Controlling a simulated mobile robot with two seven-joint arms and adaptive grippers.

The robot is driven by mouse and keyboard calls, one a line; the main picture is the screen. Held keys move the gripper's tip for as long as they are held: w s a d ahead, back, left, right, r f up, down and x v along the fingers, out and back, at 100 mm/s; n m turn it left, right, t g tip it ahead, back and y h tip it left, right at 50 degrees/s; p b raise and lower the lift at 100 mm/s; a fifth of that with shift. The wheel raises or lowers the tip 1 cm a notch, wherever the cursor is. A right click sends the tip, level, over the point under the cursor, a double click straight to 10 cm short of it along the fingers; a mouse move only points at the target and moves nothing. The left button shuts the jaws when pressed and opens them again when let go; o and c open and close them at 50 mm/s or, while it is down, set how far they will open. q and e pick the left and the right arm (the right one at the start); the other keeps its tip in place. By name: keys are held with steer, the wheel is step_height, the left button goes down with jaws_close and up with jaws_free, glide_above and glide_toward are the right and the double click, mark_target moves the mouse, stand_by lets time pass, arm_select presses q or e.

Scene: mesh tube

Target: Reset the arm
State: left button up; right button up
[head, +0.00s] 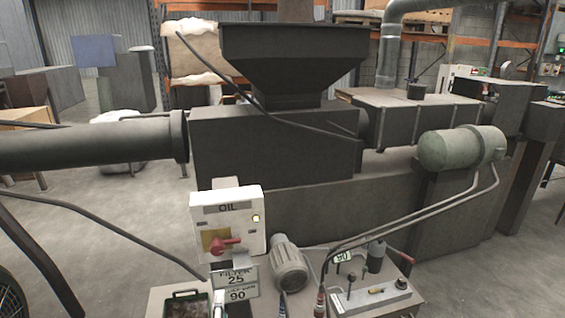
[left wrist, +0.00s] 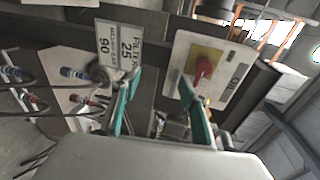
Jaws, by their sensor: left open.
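My left gripper (left wrist: 160,80) shows in the left wrist view with its two teal fingers spread apart and nothing between them. A white box labelled OIL (head: 250,240) stands at the front of the machine, with a red rotary handle (head: 223,246) on a yellow plate. The same box (left wrist: 222,92) shows in the left wrist view, tilted, with its red handle (left wrist: 203,68) beyond the right finger. The picture does not show any contact between the fingers and the handle.
Below the box are a FILTER 25 / 90 sign (head: 234,279), a grey motor (head: 289,264) and a panel with levers (head: 370,295). A dark hopper (head: 292,55) and a long machine body (head: 290,215) stand behind. Hoses run across the front. Open floor lies at left.

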arm_select(q)
steer(key=s+a+f+n+g+h, duration=0.2)
steer(key=s+f+n, duration=0.4)
steer(key=s+f, duration=0.4)
steer(key=s+a+f+n+g+h, duration=0.3)
steer(key=s+f+n, duration=0.2)
steer(key=s+f, duration=0.5)
steer(key=shift+f+n, duration=0.15)
steer(key=shift+n, duration=0.25)
steer(key=shift+w+a, duration=0.1)
